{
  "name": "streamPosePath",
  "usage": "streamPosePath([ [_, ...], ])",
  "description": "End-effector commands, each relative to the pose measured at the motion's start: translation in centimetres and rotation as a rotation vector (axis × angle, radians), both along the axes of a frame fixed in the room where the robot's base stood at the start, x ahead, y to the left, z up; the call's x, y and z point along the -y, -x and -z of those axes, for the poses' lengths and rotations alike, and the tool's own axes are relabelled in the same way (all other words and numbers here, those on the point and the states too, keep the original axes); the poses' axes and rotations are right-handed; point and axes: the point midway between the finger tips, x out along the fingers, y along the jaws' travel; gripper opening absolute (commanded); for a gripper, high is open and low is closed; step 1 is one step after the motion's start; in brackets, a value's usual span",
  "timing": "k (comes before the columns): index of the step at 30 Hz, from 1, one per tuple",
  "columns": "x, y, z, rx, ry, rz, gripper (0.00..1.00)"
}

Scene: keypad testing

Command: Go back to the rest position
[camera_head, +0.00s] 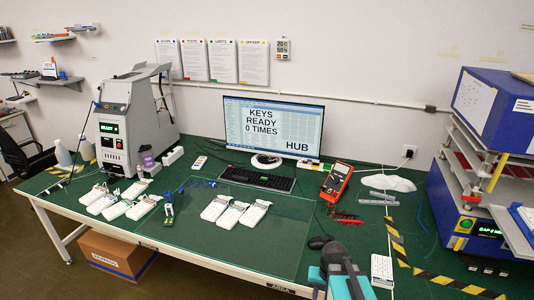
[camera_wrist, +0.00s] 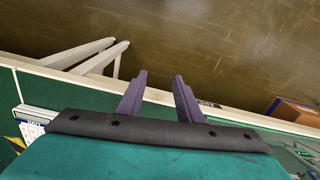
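My gripper (camera_wrist: 159,77) shows in the wrist view with its two purple fingers spread apart and nothing between them. It is over the front edge of the table, with brown floor beyond the fingertips. In the head view my teal and dark arm is at the bottom, right of centre, and the fingers cannot be made out there. A white keypad (camera_head: 381,270) lies on the table just right of my arm. Several white keypads (camera_head: 110,203) lie at the left of the green mat, and more keypads (camera_head: 234,213) lie near the middle. The monitor (camera_head: 273,127) reads "KEYS READY 0 TIMES" and "HUB".
A grey test machine (camera_head: 125,135) showing "READY" stands at the left. A blue machine (camera_head: 475,220) stands at the right, near yellow-black tape (camera_head: 398,243). An orange multimeter (camera_head: 336,182) lies behind my arm. A cardboard box (camera_head: 117,256) sits on the floor. The mat's front middle is clear.

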Motion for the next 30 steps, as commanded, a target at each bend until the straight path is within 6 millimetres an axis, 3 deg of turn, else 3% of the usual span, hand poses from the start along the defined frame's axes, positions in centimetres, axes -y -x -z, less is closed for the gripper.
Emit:
streamPosePath([
  [6,-2.8,2.4,1.5,-0.022,0.023,-0.196,0.33],
  [14,-2.6,5.2,6.1,-0.09,0.016,-0.19,0.33],
  [20,-2.6,8.4,10.5,-0.161,0.009,-0.191,0.33],
  [30,-2.5,16.1,18.7,-0.312,-0.005,-0.193,0.33],
])
